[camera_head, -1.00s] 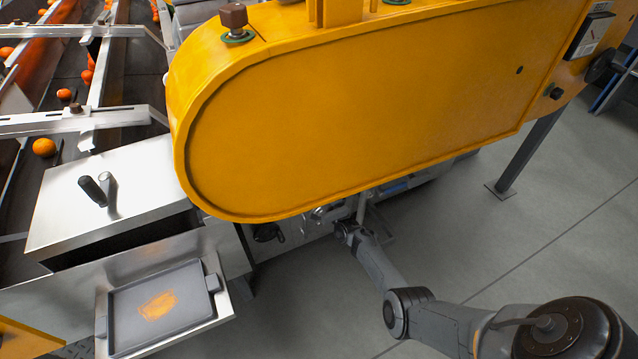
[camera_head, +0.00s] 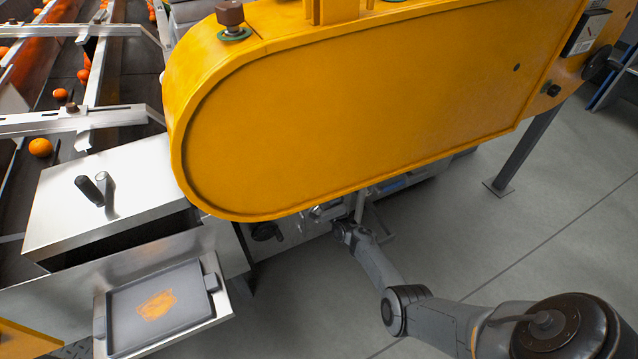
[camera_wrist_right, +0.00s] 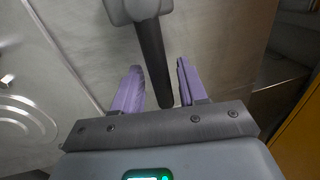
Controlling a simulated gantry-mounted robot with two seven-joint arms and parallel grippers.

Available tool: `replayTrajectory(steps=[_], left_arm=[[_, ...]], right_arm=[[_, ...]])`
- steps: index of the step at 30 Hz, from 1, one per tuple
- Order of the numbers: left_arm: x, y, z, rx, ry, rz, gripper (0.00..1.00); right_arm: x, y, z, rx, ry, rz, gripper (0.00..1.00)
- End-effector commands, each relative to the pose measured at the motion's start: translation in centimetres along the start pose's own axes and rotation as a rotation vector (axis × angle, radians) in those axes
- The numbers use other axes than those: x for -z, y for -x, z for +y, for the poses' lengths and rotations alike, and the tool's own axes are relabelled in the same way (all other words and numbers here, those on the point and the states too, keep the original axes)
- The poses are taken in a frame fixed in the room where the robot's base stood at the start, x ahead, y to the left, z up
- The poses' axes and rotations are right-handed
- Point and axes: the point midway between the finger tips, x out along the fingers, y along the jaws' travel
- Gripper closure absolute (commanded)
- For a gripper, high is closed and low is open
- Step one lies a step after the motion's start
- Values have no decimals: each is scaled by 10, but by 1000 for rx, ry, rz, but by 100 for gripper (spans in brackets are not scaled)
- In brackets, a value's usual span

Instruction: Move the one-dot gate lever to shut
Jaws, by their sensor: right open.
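A dark lever handle (camera_wrist_right: 153,62) hangs from a grey hub (camera_wrist_right: 138,8) in the right wrist view. My right gripper (camera_wrist_right: 157,72) is open, with one purple finger on each side of the handle. A gap shows between the handle and each finger at this angle. No dot marking is visible, so I cannot tell which gate lever this is. In the head view my right arm reaches under the yellow housing, and its gripper (camera_head: 325,212) is partly hidden there. My left gripper is not in view.
The large yellow housing (camera_head: 360,110) overhangs the right arm's reach. A dark handwheel-like part (camera_head: 265,231) shows under its lower edge. A steel box (camera_head: 110,195) with a grey tray (camera_head: 155,308) stands at left.

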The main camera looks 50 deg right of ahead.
Motion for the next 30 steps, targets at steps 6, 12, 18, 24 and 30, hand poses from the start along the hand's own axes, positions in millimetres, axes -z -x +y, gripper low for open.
replayTrajectory(steps=[6,12,18,24,30], left_arm=[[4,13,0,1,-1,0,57],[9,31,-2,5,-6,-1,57],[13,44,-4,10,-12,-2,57],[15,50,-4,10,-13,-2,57],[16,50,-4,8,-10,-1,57]], right_arm=[[0,17,-2,-3,1,0,58],[0,50,-3,-5,0,0,58],[0,83,-2,-4,1,1,58],[0,103,-1,-2,-1,0,58],[0,109,0,-2,0,0,58]])
